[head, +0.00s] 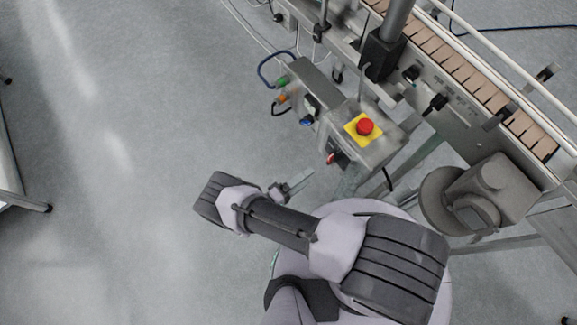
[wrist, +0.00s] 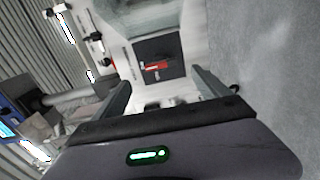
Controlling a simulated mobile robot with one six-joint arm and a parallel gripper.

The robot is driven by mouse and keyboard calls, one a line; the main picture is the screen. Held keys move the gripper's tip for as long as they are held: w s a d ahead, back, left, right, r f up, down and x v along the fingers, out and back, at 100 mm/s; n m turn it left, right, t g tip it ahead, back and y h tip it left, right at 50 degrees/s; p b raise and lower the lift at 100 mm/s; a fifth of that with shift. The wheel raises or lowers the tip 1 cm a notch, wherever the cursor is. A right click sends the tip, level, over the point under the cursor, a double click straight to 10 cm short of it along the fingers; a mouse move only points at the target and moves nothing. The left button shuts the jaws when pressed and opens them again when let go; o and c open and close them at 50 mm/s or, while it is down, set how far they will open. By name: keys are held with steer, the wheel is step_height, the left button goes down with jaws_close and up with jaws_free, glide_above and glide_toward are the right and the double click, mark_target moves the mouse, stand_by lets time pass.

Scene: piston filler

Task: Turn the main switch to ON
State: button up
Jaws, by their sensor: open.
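The main switch (wrist: 156,66) has a red handle on a dark square plate, set in a pale panel face. Its handle lies roughly crosswise in the wrist view; I cannot read its ON or OFF marks. In the head view the red switch (head: 333,158) sticks out from the near side of the grey control box (head: 371,151). My gripper (wrist: 161,79) is open and empty, with one finger on either side of the plate in the picture and apart from the handle. In the head view my gripper (head: 299,181) is just below and left of the switch, partly hidden by my wrist.
A red emergency button (head: 365,127) on a yellow plate tops the control box. A smaller box with green, orange and blue fittings (head: 306,97) stands beside it. The conveyor (head: 470,70) and a grey motor (head: 492,190) lie to the right.

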steer(key=v, duration=0.7)
steer(key=w+a+r+m+g+y, duration=0.15)
steer(key=w+r+m+g, duration=0.35)
steer(key=r, duration=0.8)
steer(key=w+a+r+m+g+y, duration=0.1)
steer(key=w+r+g+y, duration=0.25)
steer(key=r+g, duration=0.65)
steer(key=s+d+r+m+t+y, duration=0.1)
steer(key=s+d+r+t+y, duration=0.2)
steer(key=r, duration=0.6)
steer(key=s+d+r+m+t+y, duration=0.2)
steer(key=s+d+r+t+y, duration=0.1)
steer(key=r, duration=0.7)
steer(key=s+d+r+m+t+y, duration=0.2)
steer(key=s+d+r+t+y, duration=0.2)
steer(key=r, duration=0.5)
steer(key=d+y, duration=0.1)
steer(key=d, duration=0.1)
steer(key=shift+d+r+y, duration=0.25)
steer(key=shift+d+y, duration=0.05)
steer(key=shift+d, duration=0.1)
